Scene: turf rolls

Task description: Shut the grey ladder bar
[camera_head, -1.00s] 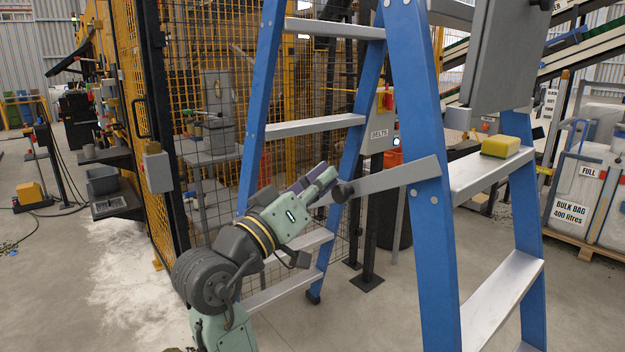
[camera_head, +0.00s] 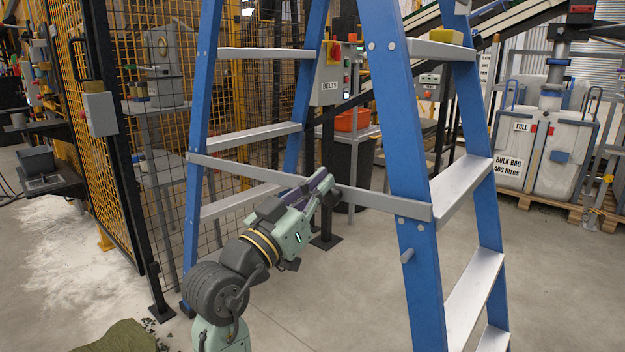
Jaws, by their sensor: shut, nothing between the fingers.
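The grey ladder bar (camera_head: 385,201) runs across the blue stepladder (camera_head: 408,130), from the right front rail up to the left front rail (camera_head: 203,120). Its left end overlaps that rail in the picture; I cannot tell if it is seated there. A dark round knob (camera_head: 336,191) shows on the bar near its middle. My gripper (camera_head: 325,180) is shut and empty, its fingertips close to the knob. I cannot tell whether they touch it. My gripper hides part of the bar. A short grey peg (camera_head: 407,256) sticks out of the right rail below the bar.
A yellow mesh fence (camera_head: 160,60) stands behind at the left. A control box labelled BELTS (camera_head: 329,78) is behind the ladder. White bulk bags (camera_head: 543,150) stand on a pallet at the right. A green cloth-like heap (camera_head: 120,338) lies at bottom left.

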